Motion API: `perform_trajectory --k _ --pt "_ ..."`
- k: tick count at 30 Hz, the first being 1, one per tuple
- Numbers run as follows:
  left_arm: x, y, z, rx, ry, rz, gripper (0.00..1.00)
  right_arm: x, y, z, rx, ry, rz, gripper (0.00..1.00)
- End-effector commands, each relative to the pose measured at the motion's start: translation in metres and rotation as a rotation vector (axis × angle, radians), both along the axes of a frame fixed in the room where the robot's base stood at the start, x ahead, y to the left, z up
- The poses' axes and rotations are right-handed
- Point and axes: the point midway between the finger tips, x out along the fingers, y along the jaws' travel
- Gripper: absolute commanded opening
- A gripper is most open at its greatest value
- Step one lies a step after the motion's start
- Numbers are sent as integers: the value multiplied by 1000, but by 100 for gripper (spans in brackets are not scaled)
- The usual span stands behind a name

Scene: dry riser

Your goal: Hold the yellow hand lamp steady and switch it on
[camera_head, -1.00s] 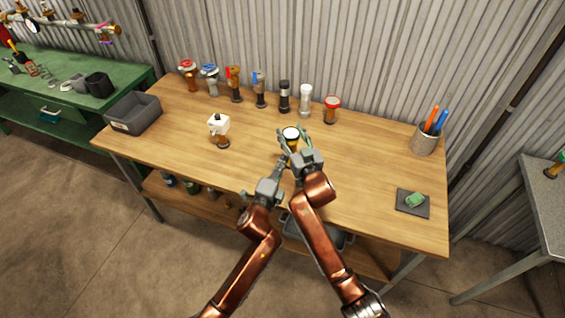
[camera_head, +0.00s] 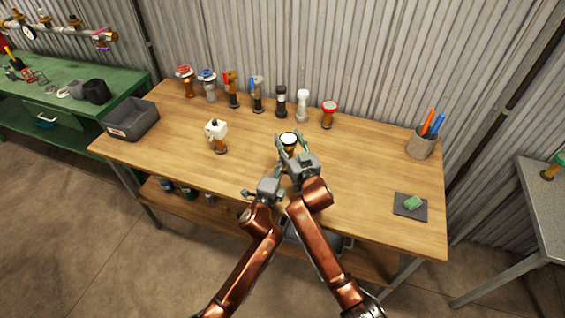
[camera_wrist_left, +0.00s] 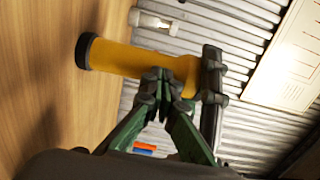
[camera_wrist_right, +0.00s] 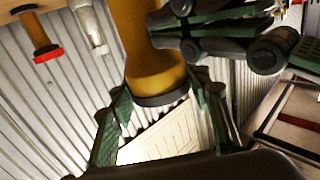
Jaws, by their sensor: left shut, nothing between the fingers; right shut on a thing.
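The yellow hand lamp (camera_head: 289,138) is off the table, its pale round lens facing up in the head view; whether it is lit I cannot tell. My right gripper (camera_head: 291,149) is shut on the lamp, its fingers on either side near the dark-rimmed head. In the left wrist view the lamp's yellow barrel (camera_wrist_left: 130,60) lies across the picture with a black end cap. My left gripper (camera_wrist_left: 167,88) is shut and empty, its fingertips close against or just in front of the barrel. The right wrist view shows the barrel (camera_wrist_right: 145,45) and dark rim; the switch cannot be made out.
Several lamps and torches, including a red-topped one (camera_head: 329,114), stand along the back. A pen cup (camera_head: 420,143) and dark pad (camera_head: 411,209) with a green block are at right.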

Motion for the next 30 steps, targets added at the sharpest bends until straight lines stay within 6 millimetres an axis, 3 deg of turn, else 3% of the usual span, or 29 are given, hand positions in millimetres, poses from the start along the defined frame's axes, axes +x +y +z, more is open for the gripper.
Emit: perform_trajectory --k 8,24,30 --pt "-4 2 0 0 -1 0 0 0 0 0 0 1 0 10" --pt "-51 17 0 0 0 0 0 0 0 0 0 1 0 10" --pt "-57 18 0 -1 0 0 0 0 0 0 0 1 0 10"
